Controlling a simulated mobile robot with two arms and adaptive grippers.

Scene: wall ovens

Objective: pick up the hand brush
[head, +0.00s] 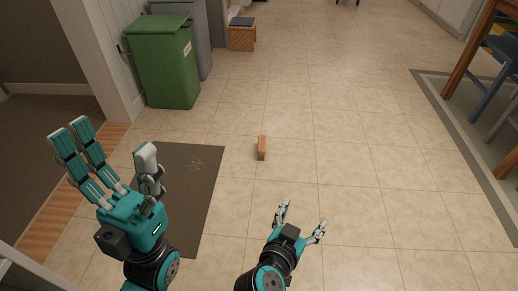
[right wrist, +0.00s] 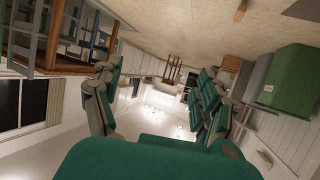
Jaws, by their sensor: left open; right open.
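The hand brush (head: 262,147) appears as a small wooden-brown block lying on the tiled floor, in the middle of the head view. Its bristles cannot be made out. It also seems to show as a small brown piece at the top edge of the right wrist view (right wrist: 240,10). My right gripper (head: 303,216) is open and empty, nearer to me than the brush and a little to its right, apart from it. Its spread fingers frame the right wrist view (right wrist: 158,95). My left gripper (head: 108,145) is open and empty, well left of the brush.
A dark mat (head: 212,190) with crumbs (head: 197,163) lies left of the brush, partly behind my left arm. A green bin (head: 165,65) and a grey bin (head: 203,45) stand at the left wall. A wooden crate (head: 242,39) stands farther back. The floor around the brush is clear.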

